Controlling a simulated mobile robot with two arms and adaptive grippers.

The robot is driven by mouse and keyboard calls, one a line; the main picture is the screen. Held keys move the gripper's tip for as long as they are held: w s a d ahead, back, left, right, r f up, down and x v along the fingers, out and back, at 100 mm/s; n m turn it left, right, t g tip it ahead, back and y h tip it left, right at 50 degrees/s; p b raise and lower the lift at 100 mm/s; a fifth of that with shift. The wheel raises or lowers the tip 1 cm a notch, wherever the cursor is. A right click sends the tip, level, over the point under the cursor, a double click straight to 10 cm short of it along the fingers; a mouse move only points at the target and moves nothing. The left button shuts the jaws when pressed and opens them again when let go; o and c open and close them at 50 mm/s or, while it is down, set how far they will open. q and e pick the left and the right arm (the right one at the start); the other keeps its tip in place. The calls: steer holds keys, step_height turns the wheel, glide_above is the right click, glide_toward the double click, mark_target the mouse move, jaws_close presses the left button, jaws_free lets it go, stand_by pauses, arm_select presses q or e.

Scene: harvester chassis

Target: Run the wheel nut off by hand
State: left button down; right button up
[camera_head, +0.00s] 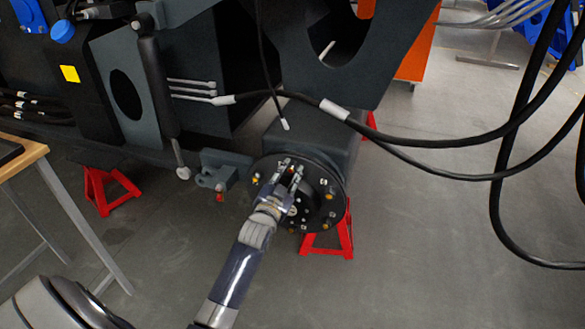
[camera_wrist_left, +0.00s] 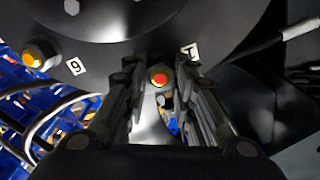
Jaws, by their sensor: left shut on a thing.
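The wheel hub (camera_head: 318,172) is a round black flange on the end of the axle, with several bright-tipped nuts around its edge. It fills the top of the left wrist view (camera_wrist_left: 110,42). My left gripper (camera_head: 291,168) reaches the hub's upper part from the front. In the left wrist view its two fingers (camera_wrist_left: 160,88) stand on either side of a wheel nut with an orange-red tip (camera_wrist_left: 160,79), shut on it. The fingers hide the nut's sides, and its thread is too small to judge. Another nut (camera_wrist_left: 40,54) sits at the left by a numbered label. My right gripper is out of view.
Black hoses (camera_head: 440,142) cross and hang at the right. Red stands (camera_head: 334,238) (camera_head: 105,190) are under the chassis. A wooden-topped table (camera_head: 28,156) is at the left. A small bracket (camera_head: 215,175) projects left of the hub.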

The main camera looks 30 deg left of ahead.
arm_select(q)
steer(key=n+p, duration=0.3)
steer(key=n, duration=0.3)
steer(key=shift+s+n, duration=0.1)
steer(key=shift+n, duration=0.3)
steer(key=n+p, duration=0.1)
steer(key=n, duration=0.5)
steer(key=shift+d+f, duration=0.1)
steer(key=shift+f, duration=0.05)
steer(key=n, duration=0.2)
steer(key=shift+s+n, duration=0.1)
steer(key=shift+n, duration=0.3)
steer(key=n, duration=0.2)
steer(key=shift+f+n, duration=0.1)
steer(key=shift+n, duration=0.2)
steer(key=n, duration=0.4)
steer(key=shift+n, duration=1.5)
steer(key=c, duration=1.2)
jaws_free()
steer(key=shift+s, duration=0.15)
steer(key=shift+c, duration=0.2)
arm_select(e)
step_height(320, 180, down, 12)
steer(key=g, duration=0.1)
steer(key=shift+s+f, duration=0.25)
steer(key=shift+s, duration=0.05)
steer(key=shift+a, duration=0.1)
